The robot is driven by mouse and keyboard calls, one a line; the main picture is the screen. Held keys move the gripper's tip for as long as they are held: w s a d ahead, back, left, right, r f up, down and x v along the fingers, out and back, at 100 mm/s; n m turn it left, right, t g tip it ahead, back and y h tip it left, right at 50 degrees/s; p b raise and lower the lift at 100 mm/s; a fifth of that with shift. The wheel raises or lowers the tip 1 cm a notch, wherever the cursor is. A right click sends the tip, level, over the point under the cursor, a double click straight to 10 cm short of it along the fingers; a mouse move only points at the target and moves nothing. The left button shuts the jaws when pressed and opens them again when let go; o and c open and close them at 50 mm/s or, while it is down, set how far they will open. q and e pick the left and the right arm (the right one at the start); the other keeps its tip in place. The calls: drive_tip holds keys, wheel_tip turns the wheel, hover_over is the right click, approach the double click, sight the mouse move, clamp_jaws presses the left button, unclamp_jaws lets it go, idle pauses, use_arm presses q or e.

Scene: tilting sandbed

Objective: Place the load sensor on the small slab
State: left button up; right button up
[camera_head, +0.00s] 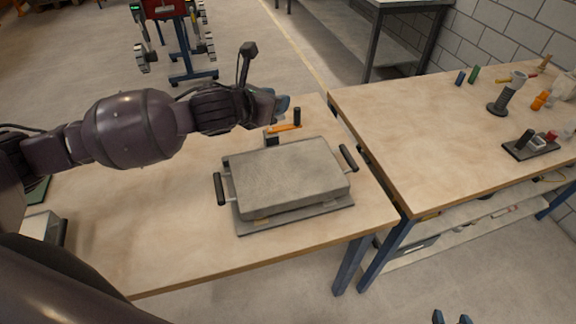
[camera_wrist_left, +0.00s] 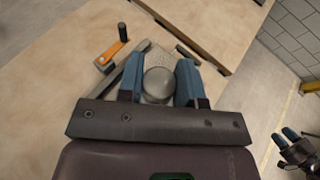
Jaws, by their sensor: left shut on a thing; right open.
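A grey slab (camera_head: 290,176) with two black side handles lies on a thin dark base plate on the near table. My left gripper (camera_head: 275,103) is beyond its far edge in the head view. In the left wrist view, the left gripper (camera_wrist_left: 159,78) is shut on a round silver thing, likely the load sensor (camera_wrist_left: 158,84); in the head view the fingers hide it. Part of the slab (camera_wrist_left: 150,58) shows behind it; I cannot tell the gap between them. My right gripper (camera_head: 452,318) is open and empty at the bottom edge of the head view.
An orange crank with a black knob (camera_head: 297,116) stands at the slab's far side. A second table (camera_head: 430,130) at right holds a grey stand (camera_head: 504,98), a dark tray (camera_head: 530,149) and small coloured items.

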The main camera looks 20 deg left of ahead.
use_arm(q)
wheel_tip(320, 180, down, 14)
drive_tip(key=shift+s+r+b, duration=0.1)
drive_tip(key=shift+b, duration=0.45)
drive_tip(key=shift+f, duration=0.75)
wheel_tip(320, 180, down, 4)
drive_tip(key=shift+r+b, duration=0.1)
drive_tip(key=shift+b, duration=0.2)
use_arm(e)
drive_tip(key=shift+s+a+f, duration=0.1)
drive_tip(key=shift+a+f, duration=0.05)
drive_tip(key=shift+f, duration=0.7)
drive_tip(key=shift+s, duration=0.1)
use_arm(q)
drive_tip(key=shift+f, duration=0.25)
drive_tip(key=o, duration=1)
use_arm(e)
drive_tip(key=shift+s+f, duration=0.2)
drive_tip(key=shift+s, duration=0.1)
drive_tip(key=shift+w, duration=0.1)
